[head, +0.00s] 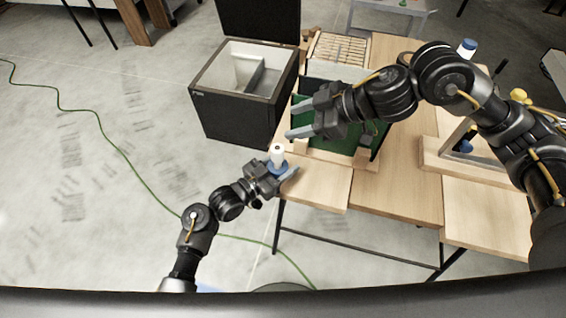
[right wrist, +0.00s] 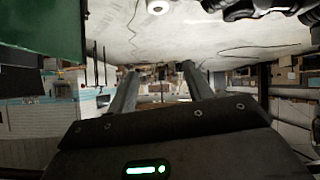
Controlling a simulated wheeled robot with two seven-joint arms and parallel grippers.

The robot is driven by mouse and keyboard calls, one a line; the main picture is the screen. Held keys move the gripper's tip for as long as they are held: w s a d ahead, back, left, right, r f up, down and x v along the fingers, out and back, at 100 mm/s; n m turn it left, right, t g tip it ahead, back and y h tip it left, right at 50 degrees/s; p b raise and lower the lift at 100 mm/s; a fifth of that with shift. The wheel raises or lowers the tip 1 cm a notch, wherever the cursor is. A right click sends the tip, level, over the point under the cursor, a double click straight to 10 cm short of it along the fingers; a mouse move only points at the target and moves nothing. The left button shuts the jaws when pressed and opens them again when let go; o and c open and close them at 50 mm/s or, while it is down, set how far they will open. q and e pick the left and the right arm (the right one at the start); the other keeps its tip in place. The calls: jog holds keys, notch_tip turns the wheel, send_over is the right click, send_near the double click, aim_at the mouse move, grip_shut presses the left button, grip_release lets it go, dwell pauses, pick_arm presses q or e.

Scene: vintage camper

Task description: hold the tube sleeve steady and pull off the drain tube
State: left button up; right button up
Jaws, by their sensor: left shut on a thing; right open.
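A white upright cylinder (head: 277,152) with a dark hole in its top stands in a blue ring (head: 279,168) at the table's left front corner. The blue ring looks like the tube sleeve and the white cylinder like the drain tube; I cannot tell for certain. My left gripper (head: 281,174) is shut on the blue ring, which its fingers partly hide. My right gripper (head: 292,121) is open and empty, above and beyond the white cylinder, beside the green panel. In the right wrist view the white cylinder (right wrist: 157,7) shows at the top edge, outside the open fingers (right wrist: 162,85).
The green panel (head: 345,145) in a wooden holder stands close to my right gripper. A black open cooler box (head: 228,115) stands left of the table (head: 395,190). A white bottle with a blue cap (head: 467,48) is at the back right. A green cable (head: 120,150) lies on the floor.

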pick_arm(q)
jog(key=shift+a, duration=0.1)
pick_arm(e)
jog(key=a+r+n+g, duration=0.1)
jog(key=a+r+n, duration=0.15)
jog(key=a, duration=0.45)
pick_arm(q)
jog(key=shift+a, duration=0.1)
pick_arm(e)
jog(key=n+g+h, duration=0.2)
jog(key=n+h, duration=0.5)
jog(key=h, duration=0.3)
send_over(277, 147)
jog(key=f, duration=0.7)
jog(key=shift+w+a, duration=0.15)
jog(key=shift+w, duration=0.15)
jog(key=shift+s+d+n, duration=0.2)
jog(key=shift+s+n, duration=0.15)
jog(key=shift+a+f, duration=0.1)
jog(key=shift+f, duration=3.9)
